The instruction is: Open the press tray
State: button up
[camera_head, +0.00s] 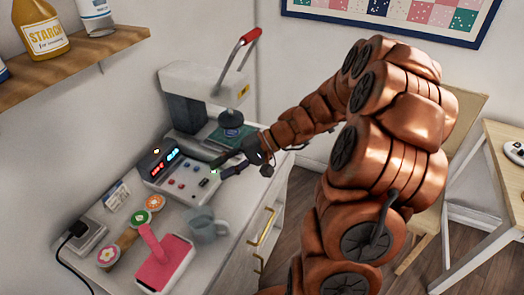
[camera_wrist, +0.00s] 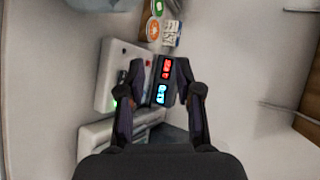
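The white heat press (camera_head: 190,88) stands at the back of the white cabinet top, its red-handled lever (camera_head: 250,36) raised. Under its head is a green plate (camera_head: 222,142) with a dark round piece on it, which looks like the press tray; how far out it sits I cannot tell. The control box (camera_head: 165,180) with red and blue displays is in front of the press. My gripper (camera_head: 228,168) is over the box's right side, near the press. In the wrist view my gripper (camera_wrist: 158,88) has its fingers apart with nothing between them, and the displays (camera_wrist: 163,80) show below.
A shelf (camera_head: 80,58) with bottles hangs at upper left. A chair (camera_head: 465,115) and table (camera_head: 510,180) stand at right.

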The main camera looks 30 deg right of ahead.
jog(key=w+d+f+m+t+h+b, duration=0.25)
jog(key=d+f+t, duration=0.25)
jog(key=d, duration=0.7)
jog(key=w+d+f+m+t+h+b, duration=0.1)
jog(key=w+d+f+m+t, duration=0.3)
jog(key=d, duration=0.7)
jog(key=shift+f+p+x, duration=0.2)
jog(key=shift+p+x, duration=0.2)
jog(key=shift+x, duration=0.65)
jog(key=shift+f+p+x, duration=0.2)
jog(key=shift+p+x, duration=0.2)
jog(key=shift+x, duration=0.7)
jog(key=shift+f+p+x, duration=0.2)
jog(key=shift+p+x, duration=0.2)
jog(key=shift+x, duration=0.65)
jog(key=shift+s+a, duration=0.1)
jog(key=shift+s, duration=0.1)
grip_shut()
